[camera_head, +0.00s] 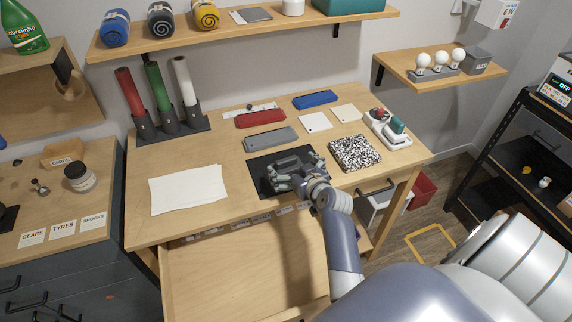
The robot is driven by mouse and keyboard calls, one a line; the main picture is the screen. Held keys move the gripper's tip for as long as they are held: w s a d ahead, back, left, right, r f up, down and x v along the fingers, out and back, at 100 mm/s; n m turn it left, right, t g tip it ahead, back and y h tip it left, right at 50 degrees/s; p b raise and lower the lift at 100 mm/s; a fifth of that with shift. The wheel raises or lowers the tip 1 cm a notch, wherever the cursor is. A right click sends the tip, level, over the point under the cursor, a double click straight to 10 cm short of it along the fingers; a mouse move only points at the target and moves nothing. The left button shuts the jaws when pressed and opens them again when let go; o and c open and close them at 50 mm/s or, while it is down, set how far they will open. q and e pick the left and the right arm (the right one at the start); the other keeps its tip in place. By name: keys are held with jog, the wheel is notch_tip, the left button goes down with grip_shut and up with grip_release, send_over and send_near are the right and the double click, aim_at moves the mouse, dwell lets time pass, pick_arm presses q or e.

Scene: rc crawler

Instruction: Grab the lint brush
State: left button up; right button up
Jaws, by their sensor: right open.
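My right gripper (280,177) is over the black mat (258,162) in the middle of the workbench (226,222), its arm coming in from the lower right. It is open, and nothing shows clearly between its fingers. It covers much of the mat, so anything under it is hidden. I cannot pick out a lint brush for certain. Long flat pieces lie behind the mat: a grey one (270,138), a red one (261,118) and a blue one (315,100). All are apart from the gripper. My left gripper is not in view.
An open drawer (235,285) juts out at the front of the bench. White paper (188,189) lies left of the mat, a speckled block (355,153) right of it. Colored tubes (157,87) stand at the back left. A shelf (235,31) hangs above.

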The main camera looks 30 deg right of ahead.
aim_at(288, 163)
jog(key=x, duration=0.3)
jog(key=shift+w+r+p, duration=0.15)
jog(key=shift+p, duration=0.2)
jog(key=shift+w+f, duration=0.2)
jog(key=shift+w, duration=0.15)
jog(key=shift+w+d+f, duration=0.1)
jog(key=shift+w+f, duration=0.05)
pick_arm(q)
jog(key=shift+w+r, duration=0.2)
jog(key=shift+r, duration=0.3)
pick_arm(e)
jog(key=c, duration=0.9)
